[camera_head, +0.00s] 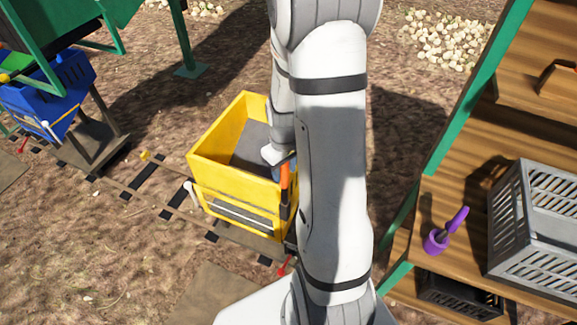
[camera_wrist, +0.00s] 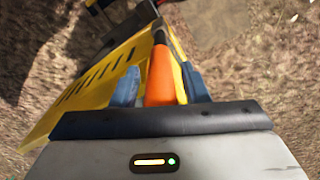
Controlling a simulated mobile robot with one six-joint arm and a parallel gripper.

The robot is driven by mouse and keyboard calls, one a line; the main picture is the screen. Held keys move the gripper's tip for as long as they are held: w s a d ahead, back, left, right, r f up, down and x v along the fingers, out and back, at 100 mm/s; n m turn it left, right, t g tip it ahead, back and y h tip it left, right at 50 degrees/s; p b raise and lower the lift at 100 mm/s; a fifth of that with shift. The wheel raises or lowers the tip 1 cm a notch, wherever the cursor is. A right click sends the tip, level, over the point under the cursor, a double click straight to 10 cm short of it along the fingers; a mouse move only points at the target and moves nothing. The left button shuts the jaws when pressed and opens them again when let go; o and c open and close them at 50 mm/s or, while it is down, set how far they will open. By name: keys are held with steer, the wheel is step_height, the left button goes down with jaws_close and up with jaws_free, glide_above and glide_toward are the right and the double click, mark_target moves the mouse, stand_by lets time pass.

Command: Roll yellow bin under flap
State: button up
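The yellow bin (camera_head: 222,168) stands on a rail track in the middle of the head view, right of the green frame; it looks empty where its inside shows. Its slotted yellow side (camera_wrist: 95,85) fills the left of the wrist view. An orange handle (camera_head: 285,176) stands upright at its right front corner. My gripper (camera_wrist: 160,80) has its blue fingers on both sides of the orange handle, close against it, and looks shut on it. My arm hides the bin's right side. I cannot make out a flap for certain; the green structure (camera_head: 113,25) is cut off at the top left.
A blue bin (camera_head: 48,92) stands on a cart on the track at the far left, under the green structure. At right, a wooden shelf (camera_head: 460,190) with green posts holds a grey crate (camera_head: 540,215) and a purple tool (camera_head: 445,232). Track (camera_head: 150,190) left of the yellow bin is clear.

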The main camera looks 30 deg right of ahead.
jaws_close()
